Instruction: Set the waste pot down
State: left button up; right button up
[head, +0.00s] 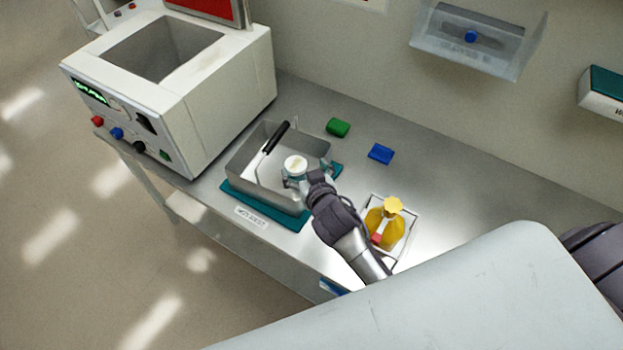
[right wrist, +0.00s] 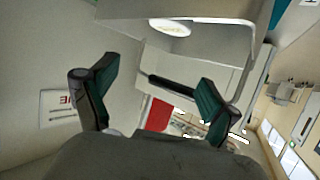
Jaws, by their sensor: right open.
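The waste pot, a small pale pot with a white round top (head: 295,163), shows upright within the outline of a grey metal tray (head: 265,197). I cannot tell whether its base touches the tray floor. My right gripper (head: 311,174) is open at the tray's right side, right beside the pot, and hides part of the pot's lower body. In the right wrist view the two teal-padded fingers (right wrist: 155,95) are spread wide, with nothing gripped between them. My left gripper is not in view.
The tray sits on a teal mat (head: 235,198), with a black handle (head: 276,137) at its back. A white instrument (head: 225,92) stands left. Green (head: 338,127) and blue (head: 380,153) blocks lie behind.

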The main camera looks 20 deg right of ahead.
jog(key=v, duration=0.6)
jog(key=shift+b, duration=0.3)
jog(key=shift+s, duration=0.1)
